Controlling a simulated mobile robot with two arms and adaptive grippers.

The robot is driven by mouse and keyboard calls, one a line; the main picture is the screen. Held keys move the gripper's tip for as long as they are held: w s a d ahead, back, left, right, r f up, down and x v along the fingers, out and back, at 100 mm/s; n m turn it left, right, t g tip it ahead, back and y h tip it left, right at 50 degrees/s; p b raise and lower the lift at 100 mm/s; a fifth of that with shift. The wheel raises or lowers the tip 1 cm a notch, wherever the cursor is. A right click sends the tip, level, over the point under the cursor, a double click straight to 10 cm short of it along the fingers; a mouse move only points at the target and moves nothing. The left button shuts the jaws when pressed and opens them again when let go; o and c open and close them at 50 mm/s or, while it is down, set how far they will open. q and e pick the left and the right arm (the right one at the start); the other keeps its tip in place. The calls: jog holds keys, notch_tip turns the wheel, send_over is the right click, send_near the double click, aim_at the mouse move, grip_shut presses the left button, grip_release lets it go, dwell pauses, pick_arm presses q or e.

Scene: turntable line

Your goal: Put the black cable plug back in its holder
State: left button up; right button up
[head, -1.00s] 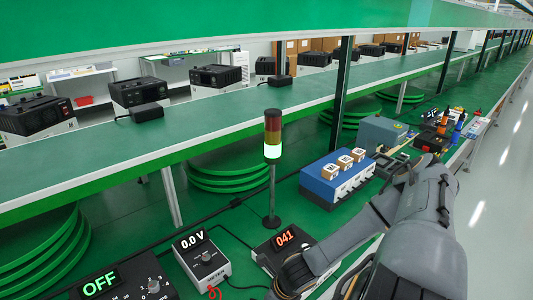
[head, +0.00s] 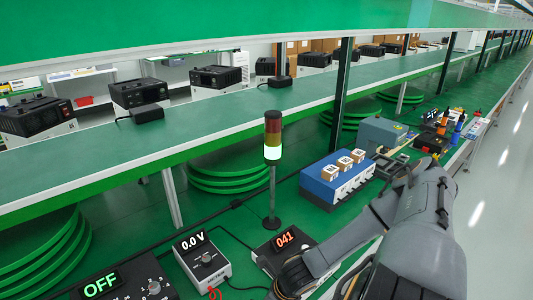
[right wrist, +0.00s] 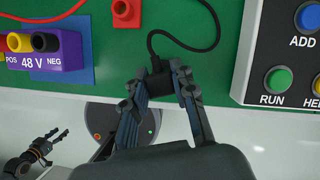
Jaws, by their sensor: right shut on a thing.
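In the right wrist view my right gripper (right wrist: 160,90) is shut on a black cable plug (right wrist: 157,76) near the front edge of the green bench. A black cable loops from the plug up and to the right. In the head view my right forearm hides the right gripper and the plug.
A purple 48 V box (right wrist: 45,55) with red and black sockets is left of the plug. A button panel (right wrist: 285,60) stands to the right. A signal tower (head: 272,170), a 0.0 V meter (head: 203,258) and a blue box (head: 338,182) stand along the bench.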

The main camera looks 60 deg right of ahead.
jog(key=shift+f, duration=0.85)
dwell(0.7)
dwell(1.0)
jog(key=o, duration=1.1)
jog(key=shift+p, duration=0.35)
jog(key=shift+r+p, duration=3.75)
jog(key=shift+p, duration=0.15)
jog(key=shift+s+f, duration=0.1)
